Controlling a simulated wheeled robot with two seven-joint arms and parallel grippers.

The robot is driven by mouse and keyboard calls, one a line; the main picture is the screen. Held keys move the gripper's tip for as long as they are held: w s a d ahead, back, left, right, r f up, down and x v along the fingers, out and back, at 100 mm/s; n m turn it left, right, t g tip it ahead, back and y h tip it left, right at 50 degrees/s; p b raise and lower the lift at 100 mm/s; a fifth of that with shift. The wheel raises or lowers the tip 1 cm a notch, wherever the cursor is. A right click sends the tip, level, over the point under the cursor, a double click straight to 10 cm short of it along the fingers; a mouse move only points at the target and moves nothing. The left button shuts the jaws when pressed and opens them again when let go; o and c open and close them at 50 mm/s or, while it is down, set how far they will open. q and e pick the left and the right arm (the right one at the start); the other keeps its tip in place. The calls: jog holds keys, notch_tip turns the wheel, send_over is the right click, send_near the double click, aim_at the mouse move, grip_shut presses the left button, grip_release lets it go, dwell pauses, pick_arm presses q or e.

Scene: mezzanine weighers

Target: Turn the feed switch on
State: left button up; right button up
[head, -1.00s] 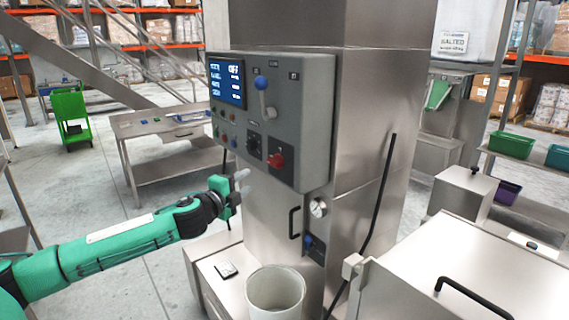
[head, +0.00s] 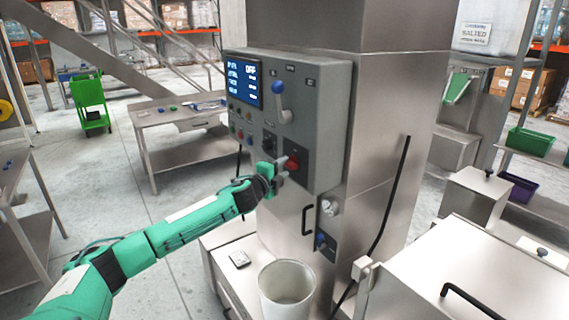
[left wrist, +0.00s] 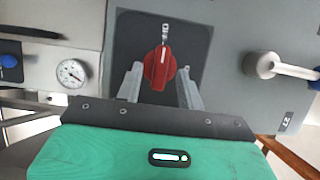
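A red rotary switch (head: 292,162) sits on a dark plate low on the front of the grey control box (head: 318,130). In the left wrist view the red knob (left wrist: 160,68) carries a white line that points up in the picture. My left gripper (head: 280,172) is at the knob. In the left wrist view its two grey fingers (left wrist: 160,77) stand apart, one on each side of the knob, with a small gap showing. Whether the fingertips reach past the knob's face is hard to tell. The display (head: 243,80) reads OFF at the top. My right gripper is not in view.
A blue-knobbed lever (head: 280,95), a black selector (head: 269,143) and several small buttons share the box. A round gauge (left wrist: 72,72) and a black handle (head: 308,220) are below. A pale bucket (head: 287,290) stands beneath. A steel table (head: 180,115) is behind.

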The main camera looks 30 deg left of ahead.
pick_arm(q)
jog(key=shift+w, duration=0.65)
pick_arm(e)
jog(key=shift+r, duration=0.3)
